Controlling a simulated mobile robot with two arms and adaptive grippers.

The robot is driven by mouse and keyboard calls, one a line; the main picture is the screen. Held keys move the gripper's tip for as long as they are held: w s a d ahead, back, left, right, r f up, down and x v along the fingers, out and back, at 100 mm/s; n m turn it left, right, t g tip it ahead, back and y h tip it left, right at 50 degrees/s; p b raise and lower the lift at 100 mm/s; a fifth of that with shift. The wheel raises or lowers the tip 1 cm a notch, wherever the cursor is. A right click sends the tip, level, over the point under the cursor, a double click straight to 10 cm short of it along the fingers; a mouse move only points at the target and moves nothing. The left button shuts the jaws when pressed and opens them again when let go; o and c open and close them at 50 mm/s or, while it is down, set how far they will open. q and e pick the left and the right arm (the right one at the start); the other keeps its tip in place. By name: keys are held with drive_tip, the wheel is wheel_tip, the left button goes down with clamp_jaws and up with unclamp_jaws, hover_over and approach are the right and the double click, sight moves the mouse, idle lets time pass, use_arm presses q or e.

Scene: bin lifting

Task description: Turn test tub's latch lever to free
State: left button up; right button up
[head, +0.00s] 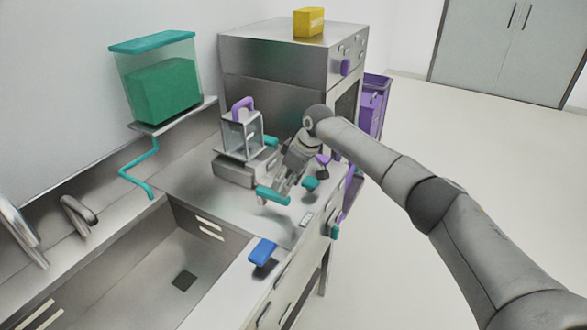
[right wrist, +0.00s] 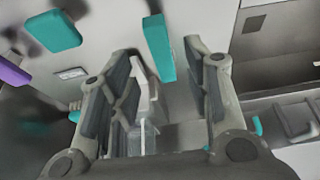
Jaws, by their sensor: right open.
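A clear tub with a purple handle (head: 243,125) stands on a grey base (head: 243,168) on the counter. I cannot tell for sure whether it is the test tub. A teal bar-shaped lever (head: 272,195) shows just past my right gripper's fingers; it also appears in the right wrist view (right wrist: 158,47). My right gripper (head: 279,186) points down over the counter to the right of the tub, open. In the right wrist view its two fingers (right wrist: 165,65) stand apart, with the teal bar near the gap; contact is unclear. My left gripper is out of view.
A teal-lidded container with green contents (head: 162,92) stands on a shelf at the back. The sink (head: 165,265) is at front left. A blue handle (head: 262,252) is by the counter edge. Teal (head: 311,184) and purple (head: 322,160) parts are close to my right gripper.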

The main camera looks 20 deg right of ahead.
drive_tip(key=v, duration=0.5)
drive_tip(key=shift+s+r, duration=0.15)
drive_tip(key=shift+r, duration=0.25)
